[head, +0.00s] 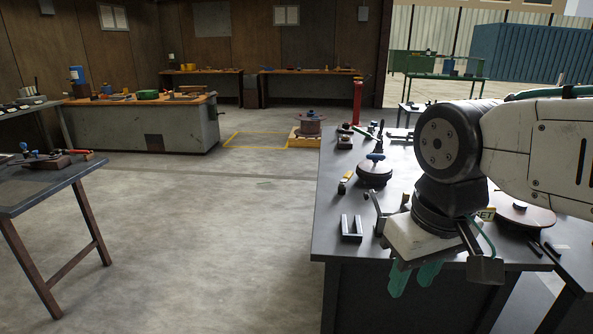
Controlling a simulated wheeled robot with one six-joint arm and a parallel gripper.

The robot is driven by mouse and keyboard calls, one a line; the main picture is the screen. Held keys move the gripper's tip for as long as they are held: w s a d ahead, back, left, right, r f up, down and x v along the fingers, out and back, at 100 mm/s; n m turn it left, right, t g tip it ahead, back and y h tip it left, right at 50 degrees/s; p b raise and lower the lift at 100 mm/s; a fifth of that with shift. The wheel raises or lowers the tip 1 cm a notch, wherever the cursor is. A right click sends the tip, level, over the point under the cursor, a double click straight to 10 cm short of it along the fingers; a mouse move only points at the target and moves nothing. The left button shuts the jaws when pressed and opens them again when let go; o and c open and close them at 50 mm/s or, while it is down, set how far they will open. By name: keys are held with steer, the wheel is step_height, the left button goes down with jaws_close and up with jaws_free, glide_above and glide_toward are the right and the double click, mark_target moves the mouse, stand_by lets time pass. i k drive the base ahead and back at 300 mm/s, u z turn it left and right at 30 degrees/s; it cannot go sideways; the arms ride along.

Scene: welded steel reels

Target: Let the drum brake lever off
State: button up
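My gripper (413,277) hangs at the front edge of the dark workbench, its two teal fingers pointing down with a small gap and nothing seen between them. A round dark drum-like piece (375,172) with a blue top lies on the bench behind it. A brown disc (525,215) lies at the right, partly hidden by my arm. A reel (308,125) with a blue centre stands on a pale base on the floor farther back.
The dark workbench (335,235) also bears an upright metal bracket (351,230) and small tools. A dark table (40,190) stands at the left. A grey cabinet bench (140,130) and a red cylinder (357,102) stand farther back. The floor between the tables is clear.

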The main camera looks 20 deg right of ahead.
mark_target(348, 174)
steer(key=u, duration=0.35)
steer(key=i, duration=0.7)
steer(key=z, duration=0.55)
steer(key=i, duration=0.6)
steer(key=z, duration=0.6)
